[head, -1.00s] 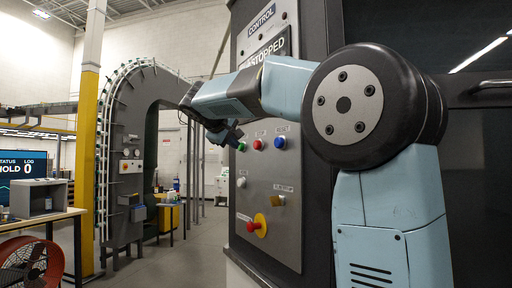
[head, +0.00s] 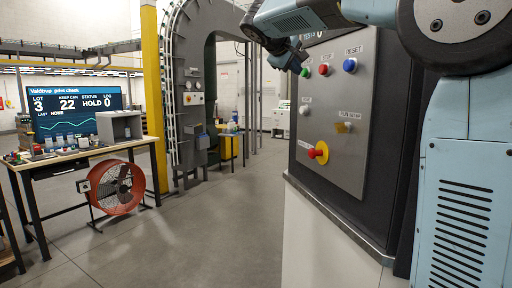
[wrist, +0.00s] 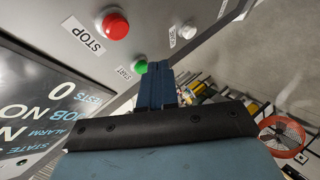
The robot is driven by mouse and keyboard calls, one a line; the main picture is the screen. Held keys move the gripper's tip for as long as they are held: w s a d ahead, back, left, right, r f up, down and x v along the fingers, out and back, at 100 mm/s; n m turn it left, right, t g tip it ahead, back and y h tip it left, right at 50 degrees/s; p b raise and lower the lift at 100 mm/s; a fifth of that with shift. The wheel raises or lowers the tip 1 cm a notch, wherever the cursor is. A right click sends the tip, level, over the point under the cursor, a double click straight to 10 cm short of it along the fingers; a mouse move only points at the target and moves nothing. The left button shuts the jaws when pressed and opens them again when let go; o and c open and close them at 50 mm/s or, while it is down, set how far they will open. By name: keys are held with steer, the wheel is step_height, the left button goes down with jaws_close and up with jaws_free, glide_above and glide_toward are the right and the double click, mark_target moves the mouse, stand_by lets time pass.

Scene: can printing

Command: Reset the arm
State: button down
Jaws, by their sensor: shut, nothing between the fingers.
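My arm reaches across the top right of the head view. My gripper (head: 301,68) ends beside the green start button (head: 305,73) on the grey control panel (head: 335,185). In the wrist view the blue fingers (wrist: 155,82) are together with nothing between them. Their tips are close to the green button (wrist: 140,66); I cannot tell whether they touch it. The red stop button (wrist: 116,25) is up and left of the fingers.
The panel also carries a blue reset button (head: 349,65), a selector (head: 345,127) and a red emergency stop (head: 319,152). A workbench (head: 95,156) with a monitor (head: 75,108), and a red fan (head: 115,187), stand at left. The middle floor (head: 210,225) is clear.

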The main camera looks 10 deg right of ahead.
steer(key=s+d+f+m+g+y, duration=0.2)
steer(key=s+f+m+g+y, duration=0.2)
steer(key=s+f, duration=2.8)
steer(key=s+m+y, duration=0.2)
steer(key=s+y, duration=0.1)
steer(key=y, duration=0.1)
steer(key=shift+s+f+y, duration=0.3)
steer(key=shift+s+f, duration=0.05)
steer(key=shift+f, duration=0.05)
steer(key=c, duration=1.9)
jaws_free()
steer(key=shift+d, duration=0.1)
